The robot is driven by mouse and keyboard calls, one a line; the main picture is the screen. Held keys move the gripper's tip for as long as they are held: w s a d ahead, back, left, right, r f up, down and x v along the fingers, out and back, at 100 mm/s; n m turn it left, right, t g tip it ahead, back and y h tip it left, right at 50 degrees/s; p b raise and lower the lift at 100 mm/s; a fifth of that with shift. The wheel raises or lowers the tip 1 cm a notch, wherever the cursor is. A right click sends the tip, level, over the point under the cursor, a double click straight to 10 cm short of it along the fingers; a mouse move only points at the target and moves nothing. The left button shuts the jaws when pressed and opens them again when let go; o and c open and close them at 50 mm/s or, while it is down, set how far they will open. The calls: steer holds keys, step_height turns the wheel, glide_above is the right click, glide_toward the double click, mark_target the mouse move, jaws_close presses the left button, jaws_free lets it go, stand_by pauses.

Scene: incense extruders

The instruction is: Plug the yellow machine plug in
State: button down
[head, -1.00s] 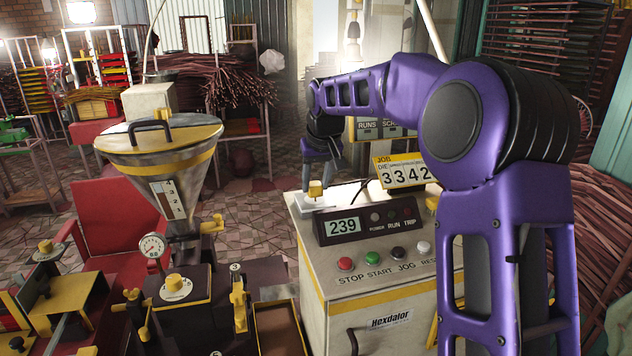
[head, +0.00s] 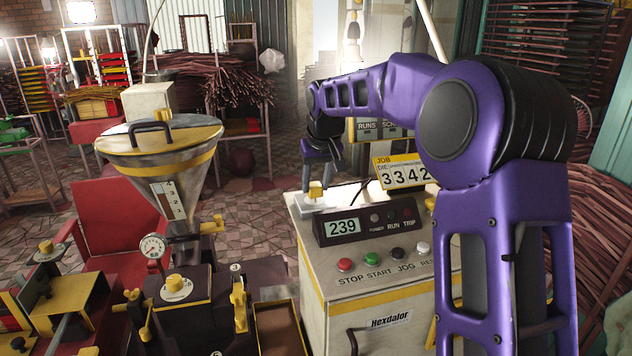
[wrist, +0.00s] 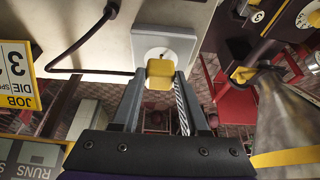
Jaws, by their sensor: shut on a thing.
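The yellow plug (wrist: 160,74) is between my gripper's fingertips, and my gripper (wrist: 158,83) is shut on it. A white socket plate (wrist: 178,45) with a round face lies just beyond the plug in the wrist view. Part of the round face and a small dark hole show above the plug. In the head view the plug (head: 315,189) sits right over the white socket plate (head: 309,207) on the machine's top, with my gripper (head: 321,185) above it. The plug's prongs are hidden, so I cannot tell whether they are in the socket. A dark cable (wrist: 78,46) runs towards the plug.
The cream control cabinet (head: 370,300) carries a display panel (head: 345,226), several buttons and a yellow-topped number counter (head: 402,174) to the right of the plug. The steel hopper (head: 165,165) stands to the left. A red chair (head: 110,215) is behind it.

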steer(key=shift+f+b, duration=0.45)
steer(key=shift+f, duration=0.2)
stand_by(0.3)
steer(key=shift+c, duration=1.7)
jaws_free()
steer(key=p+v, duration=0.1)
steer(key=v, duration=1.6)
steer(key=shift+r+p, duration=0.25)
steer(key=shift+p, duration=0.1)
steer(key=shift+d+f, duration=0.1)
steer(key=shift+d, duration=0.05)
